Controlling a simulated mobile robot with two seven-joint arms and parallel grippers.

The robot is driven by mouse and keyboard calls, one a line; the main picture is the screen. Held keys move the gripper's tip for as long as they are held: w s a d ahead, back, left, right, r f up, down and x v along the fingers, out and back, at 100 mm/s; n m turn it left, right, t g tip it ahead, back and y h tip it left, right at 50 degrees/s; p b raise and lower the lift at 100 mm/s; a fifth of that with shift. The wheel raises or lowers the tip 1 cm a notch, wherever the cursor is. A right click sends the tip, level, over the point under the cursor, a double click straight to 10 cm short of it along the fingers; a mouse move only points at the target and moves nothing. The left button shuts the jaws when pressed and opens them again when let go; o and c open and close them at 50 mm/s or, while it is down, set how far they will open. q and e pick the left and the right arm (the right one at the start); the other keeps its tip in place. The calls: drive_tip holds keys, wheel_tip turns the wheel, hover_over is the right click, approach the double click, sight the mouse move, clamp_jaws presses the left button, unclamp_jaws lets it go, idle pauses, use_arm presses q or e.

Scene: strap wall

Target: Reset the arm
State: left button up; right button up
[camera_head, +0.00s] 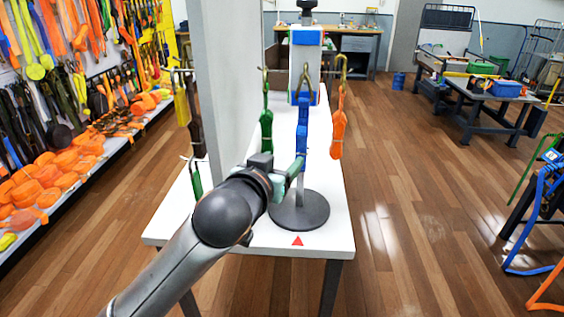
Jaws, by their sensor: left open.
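My left arm reaches in from the bottom and my left gripper (291,175) is at the front of a hook stand, just below the lower end of a blue strap (303,118). The gripper is open. Its fingertips overlap the strap's lower end in the picture, and I cannot tell whether they touch. The strap hangs from a hook in the middle of the stand. A green strap (266,130) hangs to its left and an orange strap (338,134) to its right. The stand's round dark base (313,213) rests on a white table. My right gripper is not in view.
The white table (334,236) has a red triangle (297,241) near its front edge. A tall grey panel (220,85) rises left of the stand, with more straps hanging beyond it. Strap shelves line the left wall. Wooden floor (400,200) is open on the right.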

use_arm(q)
drive_tip(key=s+a+f+g+p, duration=0.1)
drive_tip(key=s+a+f, duration=0.1)
drive_tip(key=f, duration=0.6)
drive_tip(key=s+a+f+g, duration=0.1)
drive_tip(key=s+f, duration=0.2)
drive_tip(key=f, duration=0.4)
drive_tip(key=s+a+f+g+p, duration=0.1)
drive_tip(key=s+a+f, duration=0.1)
drive_tip(key=f, duration=0.6)
drive_tip(key=s+a+f+g+y, duration=0.1)
drive_tip(key=s+a+f, duration=0.3)
drive_tip(key=s+f, duration=0.4)
drive_tip(key=s+a+f+n+g+p, duration=0.1)
drive_tip(key=s+a+f, duration=0.3)
drive_tip(key=s+f, duration=0.5)
drive_tip(key=s, duration=0.3)
drive_tip(key=shift+s+a+y, duration=0.35)
drive_tip(key=shift+y, duration=0.05)
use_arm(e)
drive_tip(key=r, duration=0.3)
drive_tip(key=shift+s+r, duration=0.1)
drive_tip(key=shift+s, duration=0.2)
